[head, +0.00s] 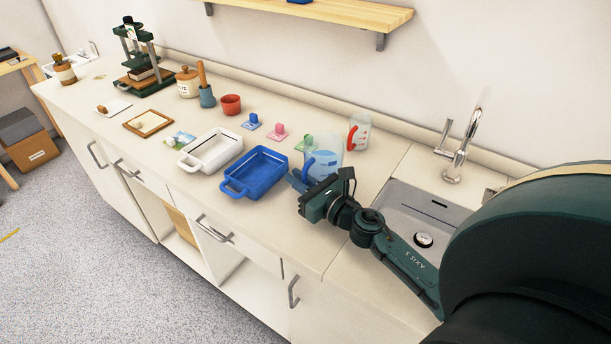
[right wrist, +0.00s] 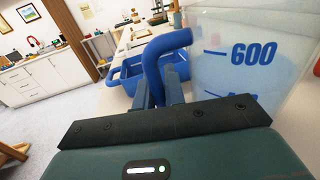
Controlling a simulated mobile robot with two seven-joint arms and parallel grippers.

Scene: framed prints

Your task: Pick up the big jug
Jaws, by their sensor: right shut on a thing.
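The big jug (head: 327,152) is clear with a blue handle and stands upright on the counter, left of the sink. In the right wrist view the jug (right wrist: 245,75) fills the upper right, with a blue 600 mark. My right gripper (head: 301,181) is at the jug's near side, and in its wrist view the fingers (right wrist: 159,92) are shut on the blue handle (right wrist: 165,52). The jug's lower part is partly hidden behind the gripper in the head view. My left gripper is not in view.
A smaller jug with red marks (head: 359,133) stands behind and right of the big jug. A blue tray (head: 283,152) and a white tray (head: 186,158) lie to the left. The sink (head: 408,200) and tap (head: 459,150) are right. A shelf (head: 330,12) hangs above.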

